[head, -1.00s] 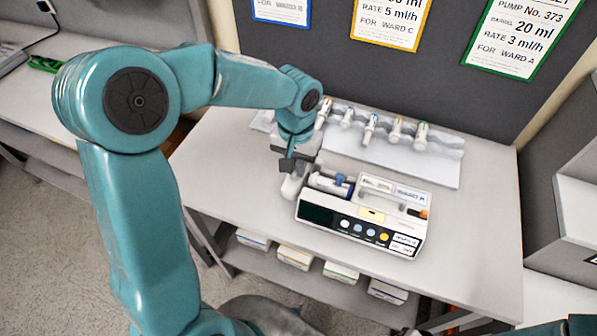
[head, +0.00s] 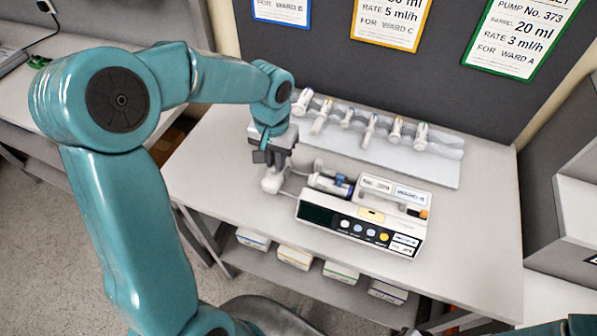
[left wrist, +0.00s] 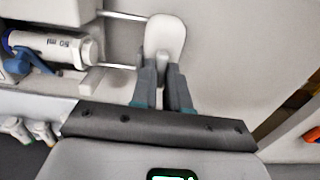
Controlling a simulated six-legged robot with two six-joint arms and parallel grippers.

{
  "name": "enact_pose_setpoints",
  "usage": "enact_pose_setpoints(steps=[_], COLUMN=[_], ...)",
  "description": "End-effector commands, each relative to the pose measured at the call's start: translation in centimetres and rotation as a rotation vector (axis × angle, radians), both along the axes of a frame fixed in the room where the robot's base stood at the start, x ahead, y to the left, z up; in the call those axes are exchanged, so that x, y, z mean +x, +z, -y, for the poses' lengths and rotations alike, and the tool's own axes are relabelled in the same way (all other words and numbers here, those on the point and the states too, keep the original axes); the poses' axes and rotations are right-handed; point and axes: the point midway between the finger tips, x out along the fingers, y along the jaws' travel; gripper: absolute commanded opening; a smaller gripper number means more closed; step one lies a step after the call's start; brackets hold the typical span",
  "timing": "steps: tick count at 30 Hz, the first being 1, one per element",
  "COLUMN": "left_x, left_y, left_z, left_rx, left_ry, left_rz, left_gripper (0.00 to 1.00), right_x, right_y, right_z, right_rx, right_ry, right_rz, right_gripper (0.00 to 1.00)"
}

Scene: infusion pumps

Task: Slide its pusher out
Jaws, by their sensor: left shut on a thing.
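The infusion pump (head: 362,222) stands on the table, with a dark screen and a row of coloured buttons on its front. Its white pusher head (head: 271,181) stands out from the pump's left end on two thin rods; it also shows in the left wrist view (left wrist: 165,38). My left gripper (head: 272,168) is shut on the pusher, its fingers (left wrist: 163,85) at the pusher head in the left wrist view. A syringe with a blue clamp (head: 338,184) lies in the pump's cradle, and its barrel shows "50 ml" in the left wrist view (left wrist: 60,45). My right gripper is not in view.
Several syringes (head: 370,130) rest in a pale rack (head: 410,162) at the back of the table. Labelled cards (head: 522,35) hang on the dark panel behind. Boxes (head: 295,257) sit on the shelf below. The table (head: 210,180) is clear left of the gripper.

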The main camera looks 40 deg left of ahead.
Motion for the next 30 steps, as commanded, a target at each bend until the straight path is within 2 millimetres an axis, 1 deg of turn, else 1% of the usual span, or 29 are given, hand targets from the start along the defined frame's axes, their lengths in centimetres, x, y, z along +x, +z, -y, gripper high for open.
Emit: enact_pose_setpoints(steps=[13, 30], left_x=[-0.4, -0.5], left_y=[0.1, 0.1], left_z=[-2.1, -2.4], left_rx=[0.000, 0.000], left_ry=[0.002, 0.001], left_rz=[0.002, 0.002], left_gripper=[0.05, 0.05], right_x=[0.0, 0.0], right_y=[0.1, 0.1], right_z=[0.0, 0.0], right_rx=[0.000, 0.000], right_ry=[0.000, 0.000], right_rz=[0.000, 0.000], right_gripper=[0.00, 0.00])
